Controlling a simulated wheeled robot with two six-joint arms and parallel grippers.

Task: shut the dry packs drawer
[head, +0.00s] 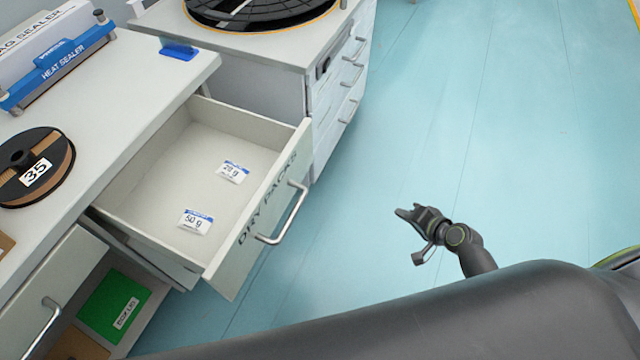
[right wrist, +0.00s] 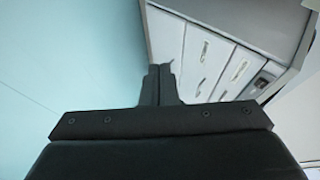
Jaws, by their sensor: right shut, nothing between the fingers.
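The dry packs drawer (head: 232,262) stands pulled well out from the bench at the left of the head view. Its front carries the words DRY PACKS and a metal bar handle (head: 287,222). Inside lie two small white packs, one marked 50 g (head: 195,222) and one that looks marked 20 g (head: 232,173). My right gripper (head: 404,213) is over the floor to the right of the handle, well apart from it. It is shut and empty; its closed fingers also show in the right wrist view (right wrist: 160,84). My left gripper is out of view.
The bench top (head: 130,100) holds a heat sealer (head: 60,65), a reel marked 35 (head: 38,170) and a blue item (head: 178,52). Another drawer cabinet (head: 335,95) with a large black reel stands behind. A green box (head: 112,305) sits lower left. The floor at right is clear.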

